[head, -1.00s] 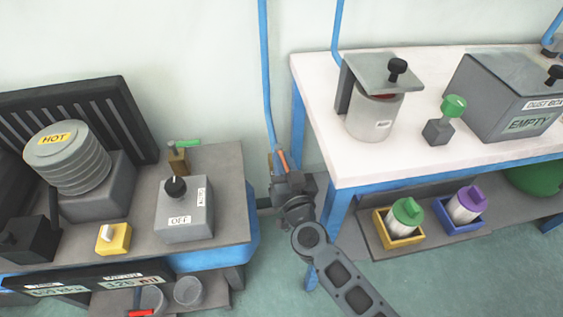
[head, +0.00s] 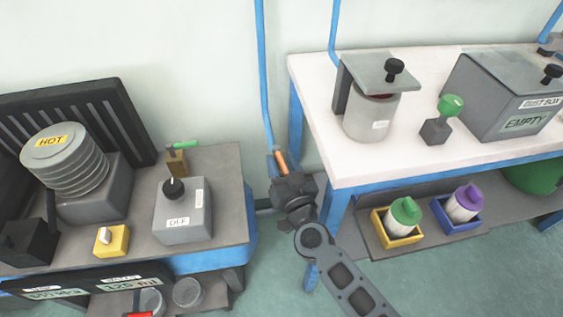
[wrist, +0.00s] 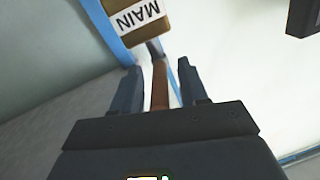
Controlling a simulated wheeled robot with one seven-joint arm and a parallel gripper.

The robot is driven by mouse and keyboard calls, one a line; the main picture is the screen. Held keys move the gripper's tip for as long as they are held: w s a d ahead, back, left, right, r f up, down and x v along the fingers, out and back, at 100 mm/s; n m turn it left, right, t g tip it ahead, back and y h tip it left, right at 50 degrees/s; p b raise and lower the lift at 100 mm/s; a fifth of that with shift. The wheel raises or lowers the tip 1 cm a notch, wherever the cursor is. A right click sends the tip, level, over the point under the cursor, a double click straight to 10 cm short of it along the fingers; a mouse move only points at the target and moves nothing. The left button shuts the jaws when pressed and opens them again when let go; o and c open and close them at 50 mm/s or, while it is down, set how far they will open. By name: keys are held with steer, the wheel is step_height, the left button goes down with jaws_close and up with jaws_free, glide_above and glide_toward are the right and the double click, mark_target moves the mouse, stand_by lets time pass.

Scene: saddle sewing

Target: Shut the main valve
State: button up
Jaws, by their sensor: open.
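The main valve is a brown block with a white MAIN label (wrist: 140,17) at the top of the wrist view. Its reddish-brown lever (wrist: 160,86) runs down from near the block between my fingers. In the head view the lever (head: 281,161) shows as an orange bar beside the blue pipe, in the gap between the two benches. My gripper (wrist: 158,68) is open, with one finger on each side of the lever and a visible gap on both sides. In the head view my gripper (head: 284,172) hides most of the valve body.
The white-topped bench (head: 330,165) stands close on the right of my gripper. A blue pipe (head: 264,90) rises along the wall.

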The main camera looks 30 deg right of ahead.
steer(key=s+a, duration=0.1)
steer(key=s, duration=0.6)
steer(key=shift+s+a, duration=0.15)
steer(key=shift+a, duration=0.05)
